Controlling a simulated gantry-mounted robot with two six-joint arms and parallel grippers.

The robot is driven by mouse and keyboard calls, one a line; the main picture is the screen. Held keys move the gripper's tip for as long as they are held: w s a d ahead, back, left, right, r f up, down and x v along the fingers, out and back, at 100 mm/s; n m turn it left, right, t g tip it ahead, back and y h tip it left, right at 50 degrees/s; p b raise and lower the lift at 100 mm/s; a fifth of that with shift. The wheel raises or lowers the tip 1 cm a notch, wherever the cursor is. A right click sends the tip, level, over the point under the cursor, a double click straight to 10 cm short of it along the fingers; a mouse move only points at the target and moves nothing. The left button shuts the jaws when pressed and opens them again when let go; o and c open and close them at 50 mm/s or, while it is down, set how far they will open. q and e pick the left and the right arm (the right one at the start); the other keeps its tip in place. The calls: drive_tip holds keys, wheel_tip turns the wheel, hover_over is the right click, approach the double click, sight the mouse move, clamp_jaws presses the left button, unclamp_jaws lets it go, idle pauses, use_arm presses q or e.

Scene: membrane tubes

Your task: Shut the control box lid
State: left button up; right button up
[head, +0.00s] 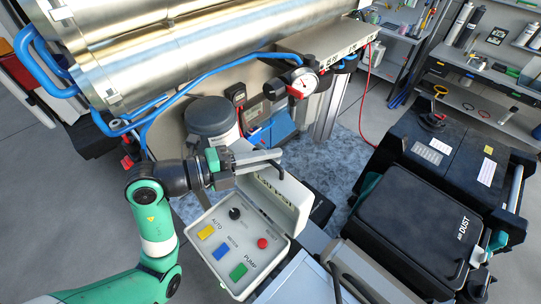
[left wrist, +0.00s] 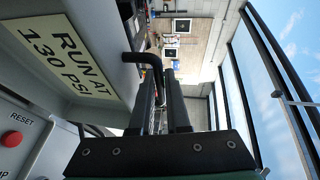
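The control box (head: 238,245) is a pale case with yellow, blue and green buttons, a red button and a black knob. Its lid (head: 283,203) stands up open at the back of the box. In the left wrist view the lid's inner side (left wrist: 105,70) carries a "RUN AT 130 PSI" label. My left gripper (head: 278,158) is at the lid's upper edge. In the left wrist view its fingers (left wrist: 160,85) lie close on both sides of a bent black lid handle (left wrist: 150,60) and appear shut on it. My right gripper is out of view.
A metal tank (head: 190,50) with blue pipes and a pressure gauge (head: 303,82) is behind the box. A grey canister (head: 212,125) stands close to my left wrist. A black case (head: 415,225) is at the right. Patterned floor (head: 325,160) shows between them.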

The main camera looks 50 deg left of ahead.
use_arm(q)
clamp_jaws()
idle(1.1)
